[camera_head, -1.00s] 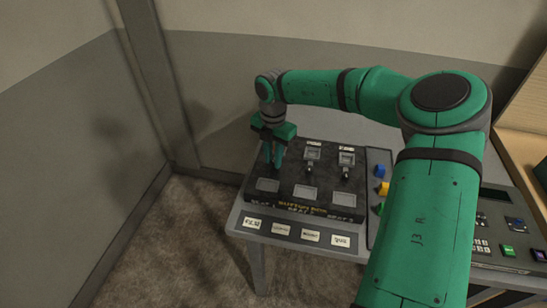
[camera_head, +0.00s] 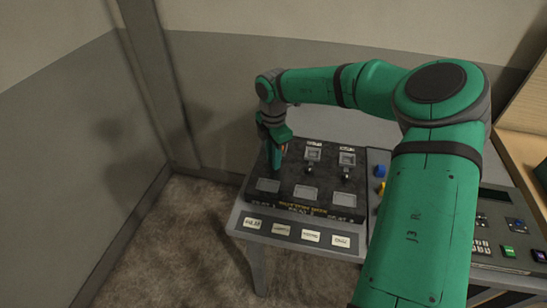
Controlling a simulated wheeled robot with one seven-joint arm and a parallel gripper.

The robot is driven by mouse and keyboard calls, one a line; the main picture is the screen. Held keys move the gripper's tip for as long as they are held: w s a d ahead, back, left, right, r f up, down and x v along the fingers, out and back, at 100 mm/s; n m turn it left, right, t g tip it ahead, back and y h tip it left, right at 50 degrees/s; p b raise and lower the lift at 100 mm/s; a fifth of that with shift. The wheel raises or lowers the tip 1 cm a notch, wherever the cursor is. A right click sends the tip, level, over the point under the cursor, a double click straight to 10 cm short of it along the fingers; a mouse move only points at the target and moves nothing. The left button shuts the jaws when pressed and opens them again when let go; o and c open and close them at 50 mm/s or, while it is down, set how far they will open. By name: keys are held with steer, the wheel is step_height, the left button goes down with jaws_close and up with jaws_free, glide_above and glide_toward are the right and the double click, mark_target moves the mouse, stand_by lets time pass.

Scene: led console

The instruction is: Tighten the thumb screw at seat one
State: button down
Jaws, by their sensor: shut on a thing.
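My gripper (camera_head: 276,164) points down at the leftmost seat of the dark block (camera_head: 318,206) on the console. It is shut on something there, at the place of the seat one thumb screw. The fingers hide that screw, so its shape and how deep it sits do not show. A pale blank plate (camera_head: 268,185) lies just in front of the fingers. The two seats to the right each show a grey bracket, one in the middle (camera_head: 313,154) and one at the right (camera_head: 347,159), with a small dark screw below it.
Several white labels (camera_head: 253,223) line the console's front edge (camera_head: 300,244). A blue button (camera_head: 380,171) and a yellow one (camera_head: 381,187) stand right of the block, partly beside my arm. A keypad panel (camera_head: 482,246) is at the far right. Open floor lies left.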

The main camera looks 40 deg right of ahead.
steer(key=shift+w+r, duration=0.1)
steer(key=shift+r, duration=0.1)
steer(key=c, duration=1.6)
jaws_free()
steer(key=shift+f, duration=0.1)
steer(key=shift+o, duration=0.2)
step_height(320, 180, up, 11)
steer(key=shift+f, duration=0.1)
